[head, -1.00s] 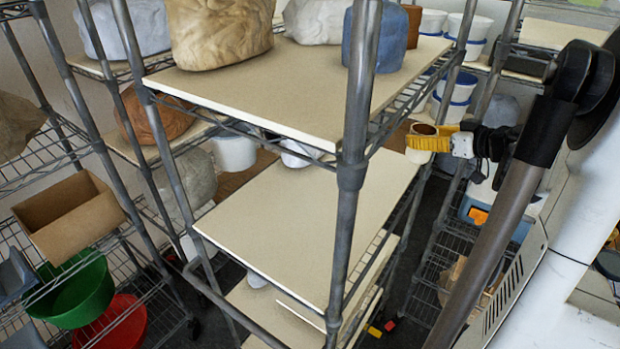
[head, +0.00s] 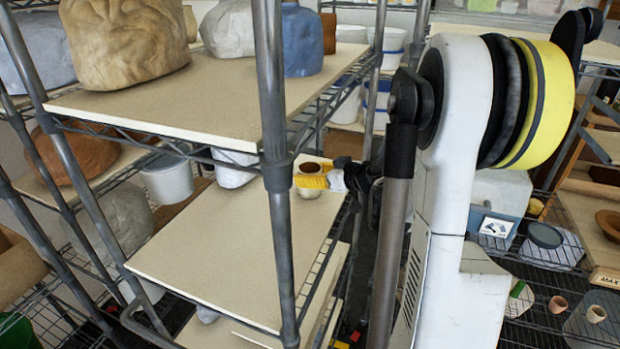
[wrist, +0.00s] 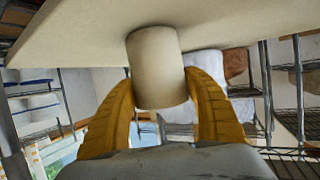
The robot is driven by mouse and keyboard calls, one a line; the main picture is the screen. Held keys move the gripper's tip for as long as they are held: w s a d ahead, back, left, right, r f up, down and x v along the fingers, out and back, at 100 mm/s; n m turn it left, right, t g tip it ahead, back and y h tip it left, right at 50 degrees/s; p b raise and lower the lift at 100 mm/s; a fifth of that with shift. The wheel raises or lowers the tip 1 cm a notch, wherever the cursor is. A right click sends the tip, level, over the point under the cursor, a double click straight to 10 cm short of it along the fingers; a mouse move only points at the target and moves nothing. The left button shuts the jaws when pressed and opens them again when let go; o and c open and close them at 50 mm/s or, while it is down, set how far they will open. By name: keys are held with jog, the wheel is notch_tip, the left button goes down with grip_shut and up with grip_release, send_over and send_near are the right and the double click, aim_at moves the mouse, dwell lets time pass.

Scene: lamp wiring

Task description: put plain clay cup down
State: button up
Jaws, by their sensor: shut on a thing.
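The plain clay cup (head: 307,193), pale tan with a darker inside, is upright at the far right part of the middle shelf board (head: 230,240). My gripper (head: 313,182) has its yellow fingers shut around it. In the wrist view the cup (wrist: 157,70) sits between the two curved yellow fingers (wrist: 160,98). One end of it meets or overlaps the edge of a pale board (wrist: 90,35). I cannot tell whether the cup's base touches the board. The far side of the cup is hidden.
A rack post (head: 272,150) stands in front of the middle board. The upper board (head: 190,105) carries a tan clay lump (head: 120,45) and a blue one (head: 302,42). The board's front is bare.

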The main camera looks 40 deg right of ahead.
jog(key=shift+f, duration=0.2)
jog(key=o, duration=1.4)
jog(key=shift+o, duration=0.2)
jog(key=shift+r, duration=0.15)
jog(key=shift+s+r, duration=0.15)
jog(key=shift+s, duration=0.05)
jog(key=p+v, duration=0.2)
jog(key=v, duration=0.9)
jog(key=shift+s, duration=0.3)
